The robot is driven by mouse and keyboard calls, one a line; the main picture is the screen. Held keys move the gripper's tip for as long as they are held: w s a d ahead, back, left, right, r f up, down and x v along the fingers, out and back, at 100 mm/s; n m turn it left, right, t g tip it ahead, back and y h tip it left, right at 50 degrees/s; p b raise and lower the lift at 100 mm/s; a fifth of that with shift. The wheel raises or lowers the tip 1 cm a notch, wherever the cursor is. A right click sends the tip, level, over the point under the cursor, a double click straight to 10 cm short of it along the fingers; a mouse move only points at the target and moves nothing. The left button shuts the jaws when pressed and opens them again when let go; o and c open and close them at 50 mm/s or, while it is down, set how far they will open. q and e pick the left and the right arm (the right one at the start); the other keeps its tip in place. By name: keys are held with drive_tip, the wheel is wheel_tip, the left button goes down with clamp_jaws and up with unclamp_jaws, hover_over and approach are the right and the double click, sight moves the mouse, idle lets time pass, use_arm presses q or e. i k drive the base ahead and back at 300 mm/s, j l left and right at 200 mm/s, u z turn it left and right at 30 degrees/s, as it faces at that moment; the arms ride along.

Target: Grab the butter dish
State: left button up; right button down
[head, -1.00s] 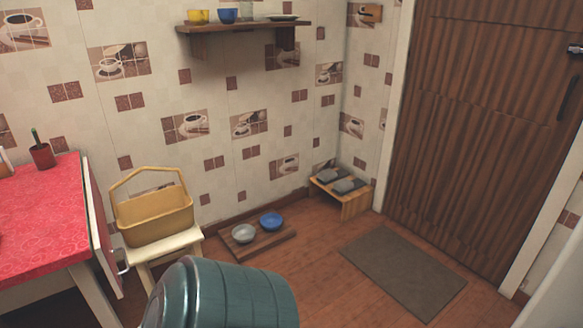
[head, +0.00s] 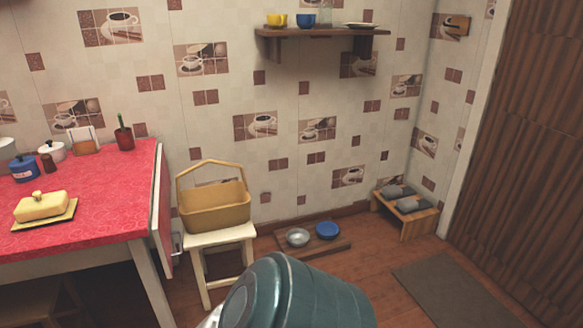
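The butter dish (head: 42,206) is yellow with a small knob on its lid. It sits on a flat dark yellow base near the front of the red-topped counter (head: 105,196), at the left of the head view. Neither of my grippers shows in the view, so I cannot see how they stand.
Behind the butter dish stand a blue pot (head: 24,168), a white pot (head: 52,150) and a potted plant (head: 124,136). A yellow basket (head: 214,206) rests on a cream stool (head: 222,238) beside the counter. Bowls sit on the floor.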

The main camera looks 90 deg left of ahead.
sight(39, 209)
drive_tip(key=i, duration=0.3)
drive_tip(key=u, duration=4.4)
